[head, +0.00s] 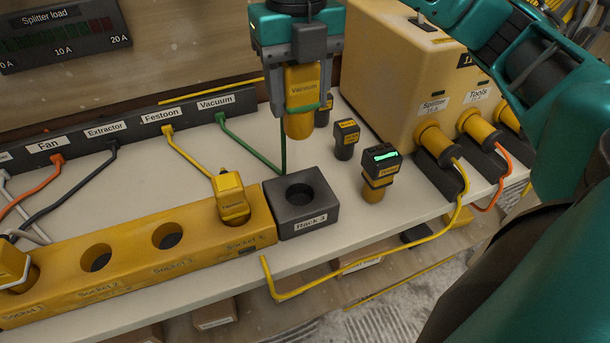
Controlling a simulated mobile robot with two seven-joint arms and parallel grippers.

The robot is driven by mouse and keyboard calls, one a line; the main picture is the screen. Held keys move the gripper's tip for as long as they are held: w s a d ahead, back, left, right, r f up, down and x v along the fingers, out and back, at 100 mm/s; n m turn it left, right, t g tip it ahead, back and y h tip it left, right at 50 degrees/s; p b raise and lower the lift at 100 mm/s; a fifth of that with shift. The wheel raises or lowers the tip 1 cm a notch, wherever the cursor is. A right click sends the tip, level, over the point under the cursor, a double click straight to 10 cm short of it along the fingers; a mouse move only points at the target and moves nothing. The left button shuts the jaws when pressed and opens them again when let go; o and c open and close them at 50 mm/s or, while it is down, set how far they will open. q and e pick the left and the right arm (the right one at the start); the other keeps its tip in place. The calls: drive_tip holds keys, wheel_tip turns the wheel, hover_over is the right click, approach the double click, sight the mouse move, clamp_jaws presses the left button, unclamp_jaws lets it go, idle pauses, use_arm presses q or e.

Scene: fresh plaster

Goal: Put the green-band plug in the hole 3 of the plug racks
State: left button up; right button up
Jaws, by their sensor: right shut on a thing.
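My right gripper (301,100) is shut on a yellow plug (302,82) labelled Vacuum, which has a green band round its lower part. It holds the plug upright in the air, nose down. Below it on the bench stands a dark block (318,222) labelled Rack 3, with one round hole (299,194) in its top. The hole looks empty, and the plug is clear of the block. A green cable (250,146) runs from the Vacuum place on the cable strip and rises towards the plug. My left gripper is not in view.
A yellow socket strip (130,277) adjoins the rack's left side, with a yellow plug (231,196) in its right end. Dark-topped plugs (380,175) (346,138) stand to the rack's right. A beige splitter box (400,70) with yellow connectors (437,143) stands beyond.

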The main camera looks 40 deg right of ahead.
drive_tip(key=shift+f+b, duration=1.1)
drive_tip(key=shift+f, duration=7.3)
drive_tip(key=shift+f, duration=0.15)
drive_tip(key=o, duration=1.1)
drive_tip(key=shift+o, duration=0.2)
